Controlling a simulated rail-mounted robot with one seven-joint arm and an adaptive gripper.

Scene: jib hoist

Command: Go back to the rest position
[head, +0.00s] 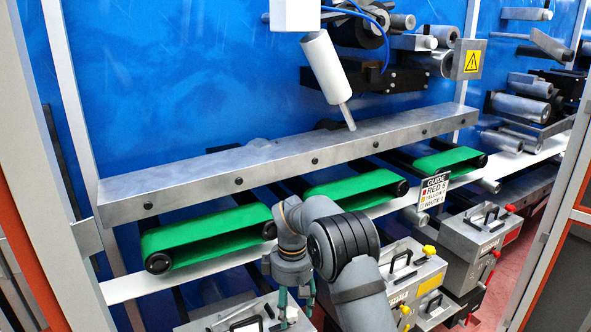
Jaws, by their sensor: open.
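My arm rises from the bottom centre and bends down to my gripper (296,305). The gripper points downward with its two greenish fingers apart. It is open, and I see nothing between the fingers. It is in front of the green conveyors and over or close to a grey metal box (222,318) with a dark handle at the bottom edge. I cannot tell whether the fingers touch the box. My arm hides part of the box's right side.
Green conveyor belts (205,232) stand behind the arm under a long grey beam (290,158). A white cylinder with a rod (327,68) hangs above the beam. More grey boxes with handles (412,272) stand to the right, near a guide sign (432,190). Frame posts flank both sides.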

